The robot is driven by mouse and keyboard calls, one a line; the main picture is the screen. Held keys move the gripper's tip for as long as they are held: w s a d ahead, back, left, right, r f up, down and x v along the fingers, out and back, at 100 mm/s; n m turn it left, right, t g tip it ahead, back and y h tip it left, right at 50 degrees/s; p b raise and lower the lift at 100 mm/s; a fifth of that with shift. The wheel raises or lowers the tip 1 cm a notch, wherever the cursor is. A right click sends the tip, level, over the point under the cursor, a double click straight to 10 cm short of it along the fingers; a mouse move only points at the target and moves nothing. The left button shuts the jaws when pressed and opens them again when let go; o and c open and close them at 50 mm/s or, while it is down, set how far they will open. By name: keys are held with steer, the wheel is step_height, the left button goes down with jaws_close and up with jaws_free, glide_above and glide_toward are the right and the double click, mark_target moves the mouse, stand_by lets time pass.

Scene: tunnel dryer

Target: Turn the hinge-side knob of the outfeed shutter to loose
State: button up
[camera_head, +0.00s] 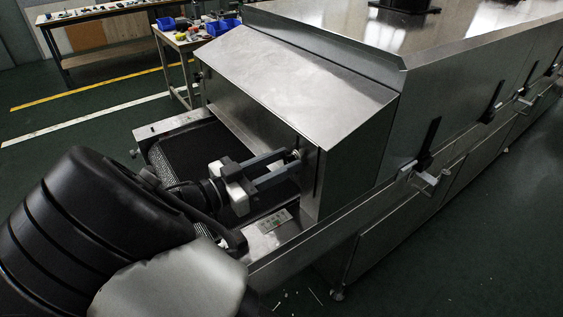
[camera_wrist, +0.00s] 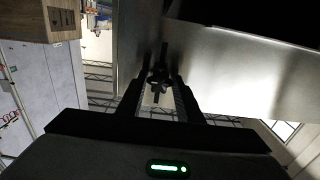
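The outfeed shutter is at the near end of the steel dryer, under the sloped hood (camera_head: 300,75). A small knob (camera_head: 296,153) shows at the hood's end face in the head view, partly hidden by my fingers. My gripper (camera_head: 290,162) reaches to it from the left, over the belt. In the wrist view a dark knob with narrow arms (camera_wrist: 158,76) lies ahead, between my two fingertips (camera_wrist: 159,84). The fingers stand apart, with a gap seeming to remain on each side of the knob. Its exact turn position is too dark to read.
The dark mesh belt (camera_head: 185,150) runs beneath my gripper. A small control panel (camera_head: 275,222) sits on the frame close below. Black-handled latches (camera_head: 428,145) line the dryer's right side. A workbench with blue bins (camera_head: 222,27) stands behind. The floor at right is clear.

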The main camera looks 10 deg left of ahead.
stand_by(0.3)
steer(key=n+p, duration=0.2)
steer(key=n, duration=0.4)
steer(key=shift+r+n, duration=0.1)
steer(key=shift+n, duration=0.2)
steer(key=n+p, duration=0.3)
steer(key=n, duration=0.4)
steer(key=n+p, duration=0.3)
steer(key=n, duration=0.2)
steer(key=shift+n, duration=0.3)
steer(key=n+p, duration=0.2)
steer(key=n, duration=0.2)
steer(key=shift+n, duration=0.4)
steer(key=o, duration=1)
